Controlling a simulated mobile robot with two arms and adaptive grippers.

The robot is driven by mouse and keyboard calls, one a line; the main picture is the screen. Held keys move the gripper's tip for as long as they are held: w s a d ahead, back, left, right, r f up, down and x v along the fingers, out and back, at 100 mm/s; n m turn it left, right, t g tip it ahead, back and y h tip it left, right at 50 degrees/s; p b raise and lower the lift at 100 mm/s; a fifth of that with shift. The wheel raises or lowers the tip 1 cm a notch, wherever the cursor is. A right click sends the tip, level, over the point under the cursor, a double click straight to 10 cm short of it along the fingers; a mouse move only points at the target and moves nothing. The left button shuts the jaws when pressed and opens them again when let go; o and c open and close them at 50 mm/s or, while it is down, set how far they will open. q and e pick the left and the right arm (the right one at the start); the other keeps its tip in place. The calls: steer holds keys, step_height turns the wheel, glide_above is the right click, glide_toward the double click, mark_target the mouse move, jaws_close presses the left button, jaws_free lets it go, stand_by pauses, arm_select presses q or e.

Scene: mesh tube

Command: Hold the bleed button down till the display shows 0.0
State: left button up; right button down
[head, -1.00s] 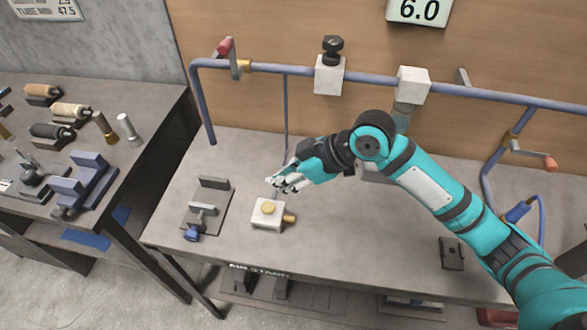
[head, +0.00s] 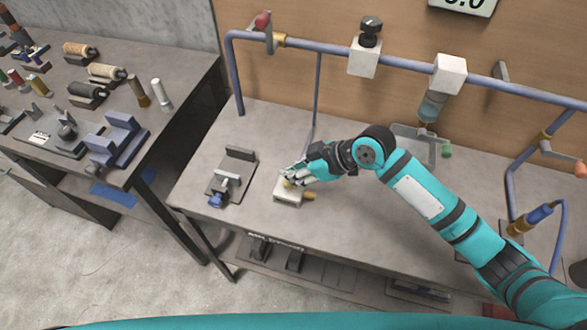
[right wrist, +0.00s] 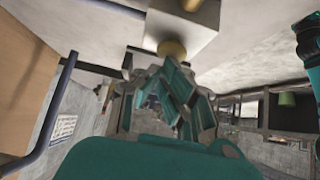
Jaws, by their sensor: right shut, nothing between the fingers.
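The bleed button is a round brass cap (head: 288,184) on top of a small white block (head: 287,198) on the grey bench. My right gripper (head: 287,174) is shut and empty, with its fingertips right at the button and partly covering it. In the right wrist view the brass button (right wrist: 172,48) is just beyond the closed fingers (right wrist: 172,75). I cannot tell whether they touch it or whether it is pressed down. The display (head: 464,4) is cut off by the top edge; its last digit looks like 0 and its first is unclear. My left gripper is not in view.
A blue pipe (head: 400,72) with white blocks and valves runs behind the bench. A dark fixture with a clamp (head: 230,178) stands left of the white block. A side bench (head: 195,80) holds spools and tools.

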steer(key=shift+f, duration=0.9)
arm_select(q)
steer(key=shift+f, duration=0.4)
arm_select(e)
steer(key=shift+s, duration=0.2)
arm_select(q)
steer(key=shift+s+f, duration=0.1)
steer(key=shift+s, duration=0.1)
arm_select(e)
steer(key=shift+d+f, duration=0.15)
steer(key=shift+f, duration=0.15)
steer(key=shift+r, duration=0.1)
stand_by(0.6)
steer(key=r+p, duration=0.4)
steer(key=shift+w+r, duration=0.2)
steer(key=shift+r, duration=0.05)
arm_select(q)
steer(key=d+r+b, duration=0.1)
steer(key=b, duration=0.2)
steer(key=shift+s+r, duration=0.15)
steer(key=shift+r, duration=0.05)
arm_select(e)
steer(key=v, duration=0.9)
steer(key=shift+s+r, duration=0.2)
steer(key=shift+r, duration=0.25)
